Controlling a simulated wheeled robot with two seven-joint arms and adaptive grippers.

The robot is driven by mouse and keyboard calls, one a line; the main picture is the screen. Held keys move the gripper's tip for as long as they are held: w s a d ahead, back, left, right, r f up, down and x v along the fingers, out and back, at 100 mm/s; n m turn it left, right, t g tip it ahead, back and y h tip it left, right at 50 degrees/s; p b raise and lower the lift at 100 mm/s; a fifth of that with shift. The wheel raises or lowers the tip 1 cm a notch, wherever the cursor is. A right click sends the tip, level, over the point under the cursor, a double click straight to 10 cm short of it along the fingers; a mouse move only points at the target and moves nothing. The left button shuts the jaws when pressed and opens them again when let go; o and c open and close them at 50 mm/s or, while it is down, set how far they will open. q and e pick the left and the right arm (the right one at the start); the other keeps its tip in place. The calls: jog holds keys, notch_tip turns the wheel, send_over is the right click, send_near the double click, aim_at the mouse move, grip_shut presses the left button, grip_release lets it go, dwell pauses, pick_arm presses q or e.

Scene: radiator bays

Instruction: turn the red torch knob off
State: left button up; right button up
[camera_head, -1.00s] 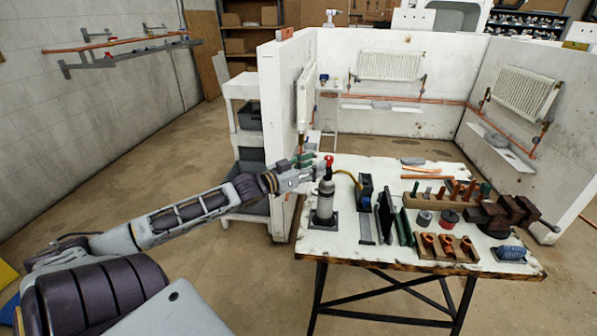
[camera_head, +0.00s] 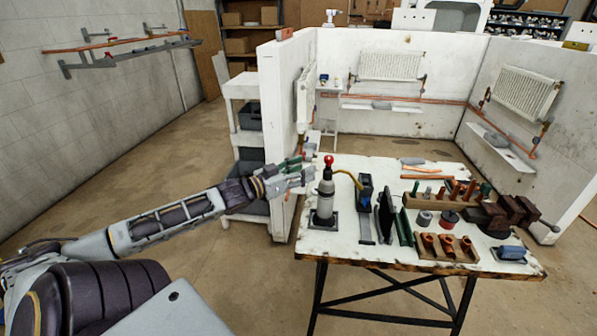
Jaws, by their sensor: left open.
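The red torch knob (camera_head: 329,159) sits on top of the grey torch cylinder (camera_head: 325,196), which stands upright at the left end of the workbench (camera_head: 345,255). My left gripper (camera_head: 308,173) is just left of the torch head, near the height of the knob. Its fingers are apart with nothing between them, and a small gap to the knob shows. How far the knob is turned is too small to tell. My right gripper is out of view.
The bench also holds a dark box (camera_head: 365,187), upright dark and green plates (camera_head: 386,214), a wooden rack of copper fittings (camera_head: 446,247) and a vice (camera_head: 503,214). A white partition wall (camera_head: 283,95) and shelf unit stand behind my arm. The floor at left is clear.

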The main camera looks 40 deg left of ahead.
pick_arm(q)
jog(key=shift+s+a, duration=0.15)
jog(key=shift+s, duration=0.3)
jog(key=shift+m, duration=0.3)
dwell(0.5)
